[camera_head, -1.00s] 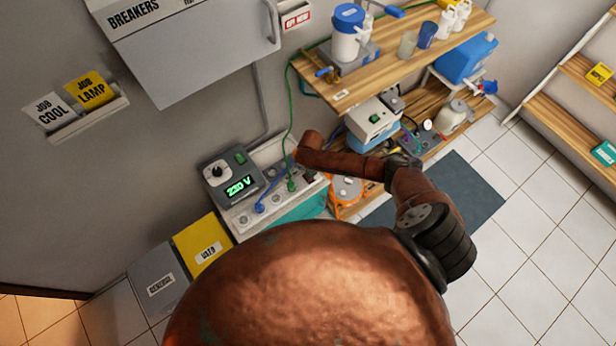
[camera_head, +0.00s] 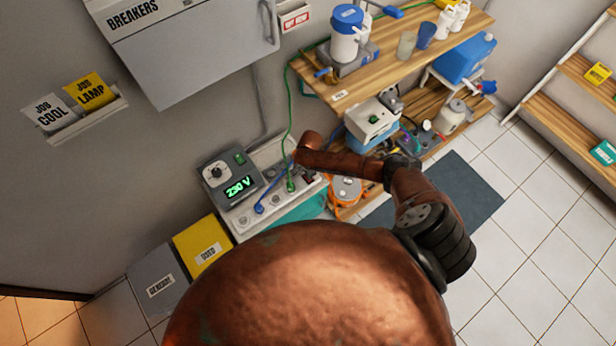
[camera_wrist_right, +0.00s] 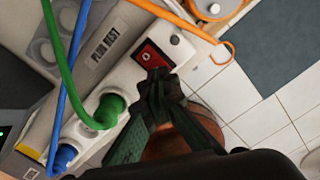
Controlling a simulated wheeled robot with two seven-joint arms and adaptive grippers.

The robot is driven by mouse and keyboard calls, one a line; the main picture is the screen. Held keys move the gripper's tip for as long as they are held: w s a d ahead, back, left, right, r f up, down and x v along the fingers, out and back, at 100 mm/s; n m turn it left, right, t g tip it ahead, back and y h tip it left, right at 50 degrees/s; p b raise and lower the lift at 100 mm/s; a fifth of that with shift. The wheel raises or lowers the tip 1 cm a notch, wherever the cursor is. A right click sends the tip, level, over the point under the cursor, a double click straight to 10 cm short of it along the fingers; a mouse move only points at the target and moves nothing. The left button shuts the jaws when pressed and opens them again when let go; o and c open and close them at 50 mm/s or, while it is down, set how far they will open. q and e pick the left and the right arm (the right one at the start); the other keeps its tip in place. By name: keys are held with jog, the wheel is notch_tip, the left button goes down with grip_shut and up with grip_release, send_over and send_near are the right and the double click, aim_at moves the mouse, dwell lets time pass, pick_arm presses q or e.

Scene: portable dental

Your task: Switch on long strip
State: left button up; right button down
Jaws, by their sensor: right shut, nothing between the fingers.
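The long strip shows in the right wrist view as a pale bar (camera_wrist_right: 118,82), with a green plug (camera_wrist_right: 108,108) and a blue plug (camera_wrist_right: 64,155) in it. A red rocker switch (camera_wrist_right: 151,56) sits near its far end, beside a small dark spot. My right gripper (camera_wrist_right: 158,84) is shut and empty, its tips at the near edge of the switch. I cannot tell whether they touch it. In the head view the strip (camera_head: 268,208) lies below the shelf, and my right arm hides part of its far end. My left gripper is not in view.
A grey unit with a lit green display (camera_head: 240,187) stands left of the strip. Green (camera_head: 285,120) and blue cords run over it. An orange cord reel (camera_head: 346,190) and a wooden shelf (camera_head: 400,75) are close by on the right. A yellow bin (camera_head: 203,243) stands below.

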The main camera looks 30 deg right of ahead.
jog(key=shift+f+b, duration=0.95)
jog(key=shift+f, duration=0.25)
dwell(0.8)
jog(key=shift+r, duration=0.1)
jog(key=shift+r+p, duration=2.85)
jog(key=shift+r, duration=0.65)
jog(key=shift+f, duration=0.1)
